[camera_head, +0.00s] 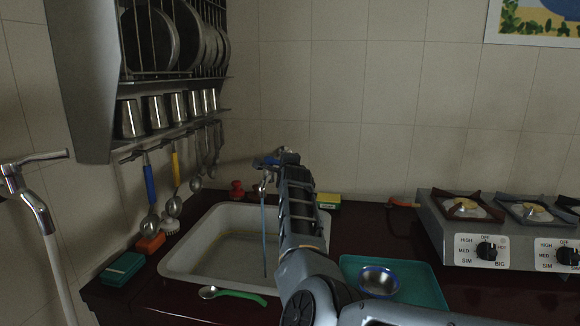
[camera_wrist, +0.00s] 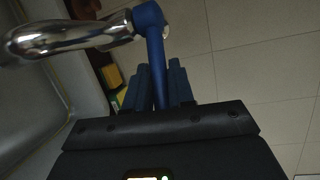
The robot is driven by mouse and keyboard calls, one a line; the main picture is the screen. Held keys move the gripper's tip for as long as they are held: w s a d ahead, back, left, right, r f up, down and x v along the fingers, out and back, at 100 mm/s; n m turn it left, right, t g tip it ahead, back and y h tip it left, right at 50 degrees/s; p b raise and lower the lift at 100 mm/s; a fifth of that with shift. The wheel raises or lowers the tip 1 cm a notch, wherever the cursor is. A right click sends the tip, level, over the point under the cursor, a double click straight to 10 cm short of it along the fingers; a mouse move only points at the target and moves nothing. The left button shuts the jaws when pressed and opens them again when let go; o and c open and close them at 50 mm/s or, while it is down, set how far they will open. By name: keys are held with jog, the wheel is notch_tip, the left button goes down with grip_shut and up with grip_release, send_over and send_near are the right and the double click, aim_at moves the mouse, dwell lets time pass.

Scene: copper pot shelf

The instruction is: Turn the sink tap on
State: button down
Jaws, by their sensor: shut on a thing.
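The sink tap (camera_head: 266,163) stands at the back right of the pale sink (camera_head: 182,252), largely hidden behind my arm in the head view. In the wrist view its curved chrome body (camera_wrist: 75,38) is at the upper left, and its blue lever (camera_wrist: 152,45) runs down between my fingers. My gripper (camera_wrist: 156,80) is shut on the blue lever. In the head view my gripper (camera_head: 284,158) is at the top of the tap. A thin bluish vertical streak (camera_head: 264,235) hangs below the tap into the sink; it looks like running water.
Another chrome tap (camera_head: 30,192) is at the far left. A rack (camera_head: 222,80) with plates, cups and hanging utensils is above the sink's left side. A teal tray (camera_head: 425,290) with a metal bowl (camera_head: 379,281) and a stove (camera_head: 490,225) are on the right.

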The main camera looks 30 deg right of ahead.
jog(key=shift+a+f+m+h, duration=0.2)
jog(key=shift+m+h, duration=0.1)
jog(key=shift+h, duration=0.1)
dwell(0.3)
jog(key=c, duration=1.1)
grip_release()
jog(key=shift+r, duration=0.15)
jog(key=shift+s, duration=0.15)
jog(key=shift+b+v, duration=0.5)
jog(key=shift+v, duration=3.3)
jog(key=shift+a+r, duration=0.1)
